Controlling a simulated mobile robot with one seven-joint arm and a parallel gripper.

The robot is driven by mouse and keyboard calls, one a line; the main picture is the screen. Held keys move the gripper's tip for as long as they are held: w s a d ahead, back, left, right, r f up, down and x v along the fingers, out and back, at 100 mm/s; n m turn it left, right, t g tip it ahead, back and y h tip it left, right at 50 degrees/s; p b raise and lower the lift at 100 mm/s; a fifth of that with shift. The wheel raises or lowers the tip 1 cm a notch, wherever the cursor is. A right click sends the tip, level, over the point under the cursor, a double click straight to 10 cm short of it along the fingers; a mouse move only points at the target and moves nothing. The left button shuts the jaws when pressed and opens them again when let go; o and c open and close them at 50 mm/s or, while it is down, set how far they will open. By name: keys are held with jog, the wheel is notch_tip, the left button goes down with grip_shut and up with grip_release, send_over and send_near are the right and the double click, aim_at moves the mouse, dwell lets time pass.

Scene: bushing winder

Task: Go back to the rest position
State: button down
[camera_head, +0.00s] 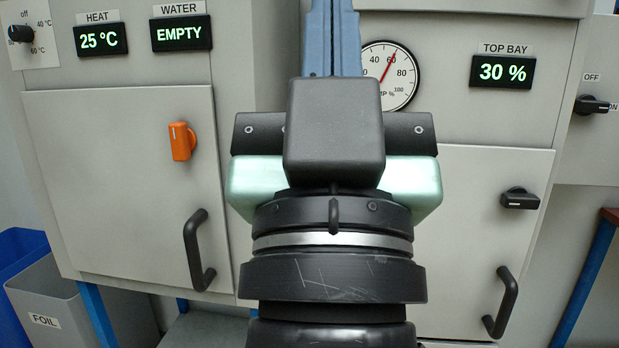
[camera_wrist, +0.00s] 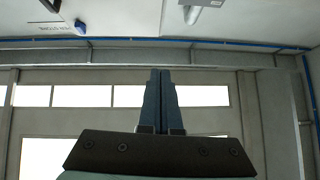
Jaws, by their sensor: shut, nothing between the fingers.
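My gripper (camera_head: 333,35) stands upright in the middle of the head view, its blue fingers together and empty. It is in front of the machine and hides part of its middle. In the wrist view my gripper (camera_wrist: 161,72) is also shut, pointing up at a wall and ceiling. The grey machine (camera_head: 500,120) shows a left door with an orange latch (camera_head: 181,141) and a black handle (camera_head: 197,250). The right door has a black latch (camera_head: 519,198) and a black handle (camera_head: 502,303). The rest position itself is not marked in view.
Displays read heat 25 °C (camera_head: 101,40), water EMPTY (camera_head: 181,33) and top bay 30 % (camera_head: 502,72). A round gauge (camera_head: 390,75) is partly hidden. A grey FOIL bin (camera_head: 75,318) and a blue bin (camera_head: 20,255) stand at lower left.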

notch_tip(320, 180, up, 19)
jog(key=s+a+y+p, duration=0.1)
jog(key=p, duration=1.8)
jog(key=shift+s+a, duration=0.2)
jog(key=shift+s, duration=0.15)
jog(key=shift+f, duration=0.1)
